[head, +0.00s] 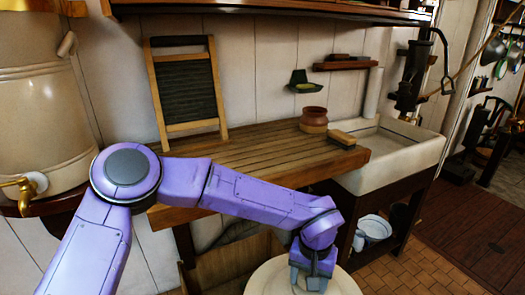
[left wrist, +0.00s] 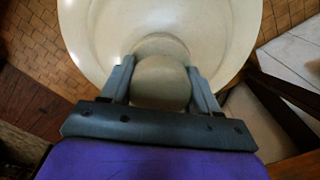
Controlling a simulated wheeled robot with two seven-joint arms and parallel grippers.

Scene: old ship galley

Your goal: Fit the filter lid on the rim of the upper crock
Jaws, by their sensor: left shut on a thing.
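The cream round filter lid (head: 262,283) is at the bottom edge of the head view, partly cut off. My left gripper (head: 308,280) points down and is shut on its knob. In the left wrist view, the two fingers of the gripper (left wrist: 161,85) lie on either side of the round knob (left wrist: 161,78), and the lid (left wrist: 90,28) spreads beyond them. The upper crock (head: 30,32) stands at the far left on the lower crock (head: 45,130), well away from the lid. Its rim is outside the picture. My right gripper is not in view.
The lower crock has a brass tap (head: 22,192). A slatted wooden drainboard (head: 240,150) carries a clay pot (head: 314,119) and a brush (head: 342,139). A washboard (head: 187,90) leans on the wall. A pale sink (head: 395,155) adjoins, with a pump (head: 412,75).

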